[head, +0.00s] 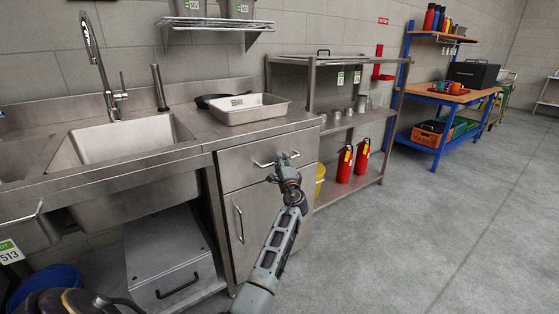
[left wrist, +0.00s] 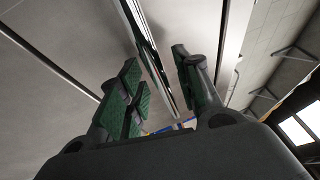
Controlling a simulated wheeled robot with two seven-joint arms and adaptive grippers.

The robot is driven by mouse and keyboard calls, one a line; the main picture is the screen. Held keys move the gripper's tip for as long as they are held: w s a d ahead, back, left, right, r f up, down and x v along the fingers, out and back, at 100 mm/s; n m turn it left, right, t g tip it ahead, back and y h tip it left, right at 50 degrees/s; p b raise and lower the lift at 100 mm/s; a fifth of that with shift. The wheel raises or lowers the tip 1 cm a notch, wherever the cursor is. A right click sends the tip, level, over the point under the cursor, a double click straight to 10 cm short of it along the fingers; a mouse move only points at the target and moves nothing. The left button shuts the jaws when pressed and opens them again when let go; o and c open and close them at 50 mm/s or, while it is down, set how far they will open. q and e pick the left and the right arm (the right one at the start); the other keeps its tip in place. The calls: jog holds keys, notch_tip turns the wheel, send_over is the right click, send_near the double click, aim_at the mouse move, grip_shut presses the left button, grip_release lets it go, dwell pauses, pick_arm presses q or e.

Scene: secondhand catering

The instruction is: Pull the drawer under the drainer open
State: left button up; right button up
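The drainer, a shallow steel tray (head: 248,108) with a green label, sits on the steel counter. The drawer (head: 238,171) is directly below it, and its front looks flush with the cabinet. Its bar handle (head: 262,164) runs across the front, its right part hidden by my gripper. My left gripper (head: 284,158) is at the right end of this handle. In the left wrist view, the left gripper (left wrist: 160,88) is open, its green-padded fingers apart on either side of the shiny handle bar (left wrist: 150,50). Contact cannot be told. My right gripper is not in view.
A cabinet door (head: 250,228) with an upright handle lies below the drawer. The sink (head: 125,140) is to the left, above a grey box (head: 170,262). Red extinguishers (head: 352,162) stand on a rack's lower shelf to the right. The floor (head: 420,235) at right is clear.

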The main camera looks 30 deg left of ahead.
pick_arm(q)
jog(key=shift+w, duration=0.1)
jog(key=shift+r, duration=0.1)
grip_shut()
dwell(0.4)
